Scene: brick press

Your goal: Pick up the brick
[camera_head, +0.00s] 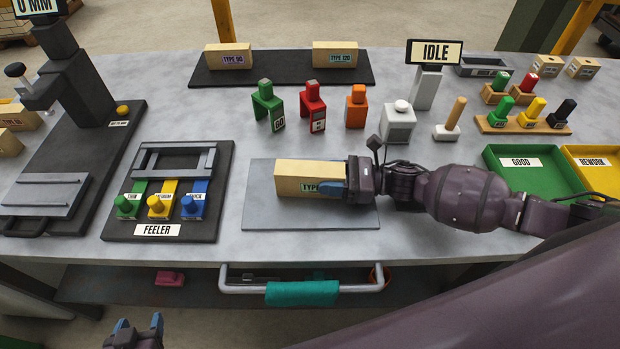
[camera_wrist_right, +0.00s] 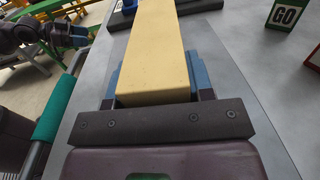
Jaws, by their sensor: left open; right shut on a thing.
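The brick (camera_head: 305,174) is a pale yellow block with a partly hidden "TYPE" label, on or just over the grey plate (camera_head: 262,212) at the middle of the bench. My right gripper (camera_head: 338,188) comes from the right and is shut on the brick's right end. In the right wrist view the brick (camera_wrist_right: 157,60) runs away from the camera, with blue fingers on both its sides. I cannot tell whether the brick touches the plate. My left gripper (camera_head: 136,330) is open and empty, low at the bottom left, in front of the bench.
The feeler board (camera_head: 222,160) lies left of the plate. Two more bricks, TYPE 90 (camera_head: 228,56) and TYPE 120 (camera_head: 335,54), stand on a dark mat behind. Coloured gauges (camera_head: 312,106) stand between. A green GOOD tray (camera_head: 523,183) and yellow REWORK tray (camera_head: 600,185) are at right.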

